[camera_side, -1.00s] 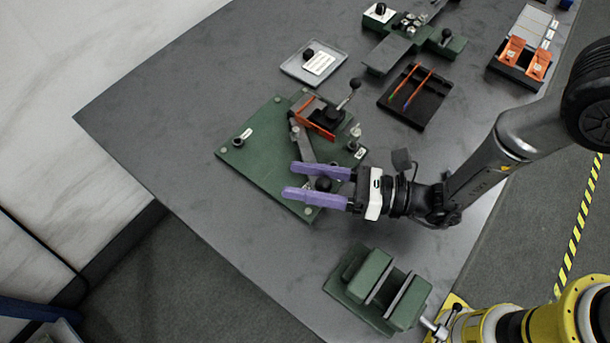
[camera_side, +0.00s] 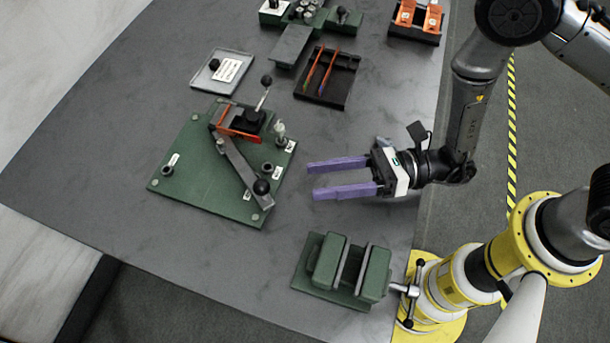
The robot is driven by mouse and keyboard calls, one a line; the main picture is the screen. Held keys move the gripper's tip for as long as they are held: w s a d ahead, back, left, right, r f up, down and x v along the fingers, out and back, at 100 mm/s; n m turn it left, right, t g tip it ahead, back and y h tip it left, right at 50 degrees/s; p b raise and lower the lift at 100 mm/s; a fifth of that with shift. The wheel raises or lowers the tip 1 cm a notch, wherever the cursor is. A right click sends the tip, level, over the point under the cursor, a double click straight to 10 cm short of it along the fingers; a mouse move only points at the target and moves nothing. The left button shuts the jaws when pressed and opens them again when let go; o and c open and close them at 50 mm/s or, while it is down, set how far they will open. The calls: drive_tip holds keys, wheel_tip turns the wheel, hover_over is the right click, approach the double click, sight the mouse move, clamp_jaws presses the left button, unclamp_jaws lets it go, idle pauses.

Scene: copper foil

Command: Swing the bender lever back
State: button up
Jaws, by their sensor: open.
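The bender is a green plate (camera_side: 190,188) on the grey table. Its grey lever (camera_side: 238,163) runs from the orange copper-coloured piece (camera_side: 233,134) down and right to a black ball knob (camera_side: 261,187) near the plate's lower right corner. A small toggle handle with a black knob (camera_side: 266,80) stands up behind the orange piece. My gripper (camera_side: 309,181) is open, with two purple fingers pointing left. It is to the right of the plate, apart from the lever knob, with nothing between its fingers.
A green vise (camera_side: 328,262) stands at the front of the table, below my gripper. A black tray (camera_side: 347,88) with two thin tools lies behind. A flat grey tray (camera_side: 207,76) lies at the back left. Orange parts sit in a holder (camera_side: 411,32) at the far right.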

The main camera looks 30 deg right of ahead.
drive_tip(key=shift+d, duration=0.15)
drive_tip(key=c, duration=0.3)
drive_tip(key=s+a+g, duration=0.1)
drive_tip(key=s+a+n+g, duration=0.1)
drive_tip(key=g, duration=0.1)
drive_tip(key=s+n+g, duration=0.1)
drive_tip(key=g, duration=0.1)
drive_tip(key=shift+a+r+y, duration=0.35)
drive_tip(key=shift+a+y, duration=0.05)
clamp_jaws()
wheel_tip(320, 180, up, 2)
drive_tip(key=n+g+h, duration=0.1)
drive_tip(key=n+g, duration=0.3)
drive_tip(key=g, duration=0.1)
drive_tip(key=n+h, duration=0.4)
drive_tip(key=n, duration=0.1)
approach(267, 182)
drive_tip(key=x, duration=0.6)
drive_tip(key=shift+s+a+f, duration=0.1)
drive_tip(key=shift+a+f, duration=0.15)
drive_tip(key=shift+a, duration=0.05)
